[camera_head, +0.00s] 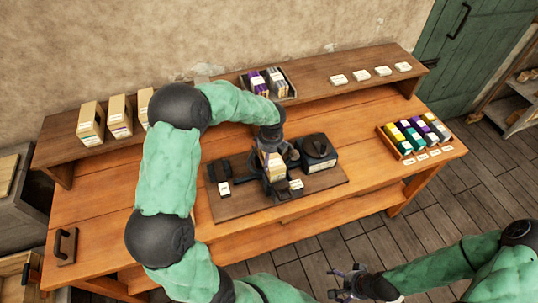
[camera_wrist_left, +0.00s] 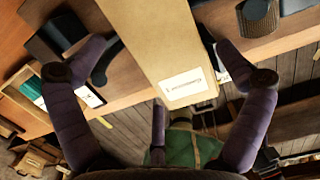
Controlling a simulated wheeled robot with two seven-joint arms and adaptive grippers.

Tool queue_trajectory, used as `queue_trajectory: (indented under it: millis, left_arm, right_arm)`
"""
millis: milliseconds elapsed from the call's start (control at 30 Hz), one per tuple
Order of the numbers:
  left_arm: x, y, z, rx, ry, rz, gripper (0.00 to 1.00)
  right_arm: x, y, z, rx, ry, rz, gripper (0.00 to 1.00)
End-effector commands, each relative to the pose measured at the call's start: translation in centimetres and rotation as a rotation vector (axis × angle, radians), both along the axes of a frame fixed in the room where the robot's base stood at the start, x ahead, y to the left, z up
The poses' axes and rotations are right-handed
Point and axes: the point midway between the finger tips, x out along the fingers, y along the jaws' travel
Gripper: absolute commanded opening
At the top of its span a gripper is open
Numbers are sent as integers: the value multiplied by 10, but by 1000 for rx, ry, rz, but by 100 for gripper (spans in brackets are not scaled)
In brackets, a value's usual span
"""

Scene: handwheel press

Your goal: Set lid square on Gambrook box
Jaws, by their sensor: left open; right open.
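A tan box (camera_head: 270,160) stands over the dark wooden board (camera_head: 240,208) on the bench, mostly hidden by my left gripper (camera_head: 278,172). In the left wrist view the tan box (camera_wrist_left: 150,35) lies between the two spread fingers, with a white label (camera_wrist_left: 181,84) on its near end. The fingers are open and show gaps on both sides of it. I cannot make out a separate lid or read the label. My right gripper (camera_head: 347,284) is open and empty, in front of the bench and well away from the box.
Dark press parts (camera_head: 317,150) stand on the board right of the box. Tan boxes (camera_head: 91,123) stand on the rear shelf at left. A bin (camera_head: 268,84) of packets and several white cards (camera_head: 383,71) share that shelf. A tray of coloured items (camera_head: 416,136) sits at right.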

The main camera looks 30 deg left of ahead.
Motion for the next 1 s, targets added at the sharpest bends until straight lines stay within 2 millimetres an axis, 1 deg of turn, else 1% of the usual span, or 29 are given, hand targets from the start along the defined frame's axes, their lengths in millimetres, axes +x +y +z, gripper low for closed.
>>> queue_trajectory:
  millis: [167,300,500,700,800,1000]
  left_arm:
    - [-2,-3,28,0,-4,0,100]
    - [-4,-6,57,0,-6,-1,100]
    - [-8,-10,91,0,-3,-1,100]
    - [-10,-12,110,1,-1,-1,100]
    - [-10,-12,113,-1,-1,-1,100]
    - [-11,-12,113,0,0,-1,100]
  right_arm:
    - [0,0,0,0,0,0,89]
    - [0,0,0,0,0,0,89]
    - [0,0,0,0,0,0,89]
    - [0,0,0,0,0,0,89]
    - [0,0,0,0,0,0,89]
    - [0,0,0,0,0,0,89]
